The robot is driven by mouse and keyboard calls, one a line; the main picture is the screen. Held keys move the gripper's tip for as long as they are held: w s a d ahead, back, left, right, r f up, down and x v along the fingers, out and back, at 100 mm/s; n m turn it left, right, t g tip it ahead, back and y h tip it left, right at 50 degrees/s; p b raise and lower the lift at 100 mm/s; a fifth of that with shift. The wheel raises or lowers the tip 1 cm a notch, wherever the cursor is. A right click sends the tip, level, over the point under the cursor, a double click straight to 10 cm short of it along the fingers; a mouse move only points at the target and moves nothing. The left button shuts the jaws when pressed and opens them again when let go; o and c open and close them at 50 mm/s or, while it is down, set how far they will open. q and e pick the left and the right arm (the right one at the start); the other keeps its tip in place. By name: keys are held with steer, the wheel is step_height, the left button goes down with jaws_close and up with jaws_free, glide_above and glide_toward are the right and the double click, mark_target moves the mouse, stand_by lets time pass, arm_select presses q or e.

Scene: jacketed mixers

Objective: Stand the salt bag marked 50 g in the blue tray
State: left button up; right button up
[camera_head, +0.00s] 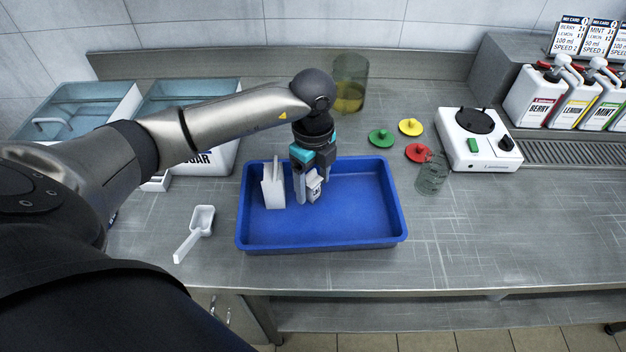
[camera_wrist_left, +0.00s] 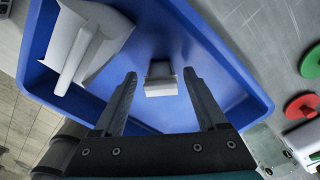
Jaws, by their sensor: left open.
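The blue tray (camera_head: 360,215) lies on the steel counter. A small pale bag (camera_head: 314,188) stands in it, left of the tray's middle; its marking is too small to read. My left gripper (camera_head: 307,190) points down into the tray, open, beside this bag. In the left wrist view the bag (camera_wrist_left: 160,86) shows between and just past the spread fingertips (camera_wrist_left: 159,78), with gaps on both sides. My right gripper is not in view.
A white scoop (camera_head: 198,228) lies left of the tray. Sugar bin (camera_head: 212,160) and a yellow-filled jar (camera_head: 349,84) stand behind. Green (camera_head: 381,138), yellow (camera_head: 411,127) and red (camera_head: 418,152) lids, a clear glass (camera_head: 432,175) and a white mixer base (camera_head: 477,140) are right. The tray's right half is clear.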

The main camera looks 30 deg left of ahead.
mark_target(313, 181)
arm_select(q)
steer(key=shift+r, duration=0.55)
step_height(313, 181, up, 11)
steer(key=p, duration=0.2)
steer(key=shift+r, duration=0.15)
